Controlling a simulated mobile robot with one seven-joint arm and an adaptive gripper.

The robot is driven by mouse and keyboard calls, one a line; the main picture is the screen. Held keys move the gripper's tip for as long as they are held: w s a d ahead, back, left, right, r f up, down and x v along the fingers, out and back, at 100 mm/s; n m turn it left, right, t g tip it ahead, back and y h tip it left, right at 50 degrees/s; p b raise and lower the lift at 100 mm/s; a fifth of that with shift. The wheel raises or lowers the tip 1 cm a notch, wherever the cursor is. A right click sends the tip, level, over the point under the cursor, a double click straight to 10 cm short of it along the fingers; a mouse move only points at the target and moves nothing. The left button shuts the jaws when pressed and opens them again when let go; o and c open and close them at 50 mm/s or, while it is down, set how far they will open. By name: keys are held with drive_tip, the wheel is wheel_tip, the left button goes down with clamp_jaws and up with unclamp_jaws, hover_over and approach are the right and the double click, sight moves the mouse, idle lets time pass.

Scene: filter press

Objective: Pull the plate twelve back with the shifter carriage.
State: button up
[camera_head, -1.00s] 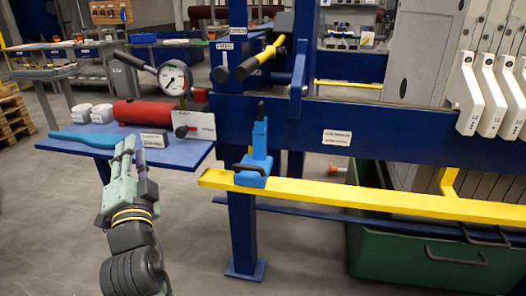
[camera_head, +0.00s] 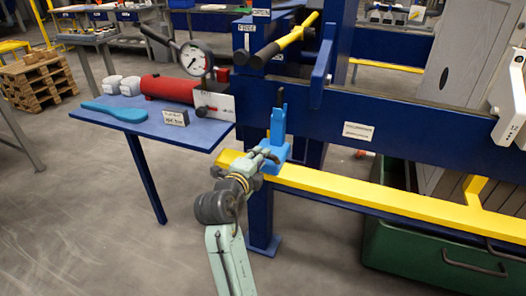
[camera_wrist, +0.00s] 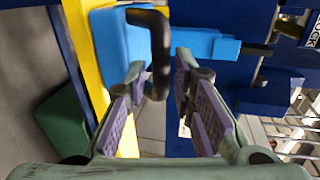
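The blue shifter carriage (camera_head: 278,128) sits on the yellow rail (camera_head: 370,201), near the rail's left end. It has an upright post and a black handle. In the wrist view the carriage (camera_wrist: 118,38) is close ahead, and its bent black handle (camera_wrist: 160,50) reaches down between my fingers. My gripper (camera_head: 264,158) is at the carriage's near side. In the wrist view my gripper (camera_wrist: 158,78) is open, with a finger on each side of the handle and visible gaps. White-handled plates (camera_head: 512,110) show at the right edge. I cannot tell which is plate twelve.
A blue side table (camera_head: 150,128) at left bears a red cylinder, a gauge and a blue scraper-like tool. A blue beam (camera_head: 420,132) runs behind the rail. A green bin (camera_head: 420,255) is below it.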

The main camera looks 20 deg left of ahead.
drive_tip(key=shift+x, duration=1.4)
drive_tip(key=shift+c, duration=0.4)
clamp_jaws()
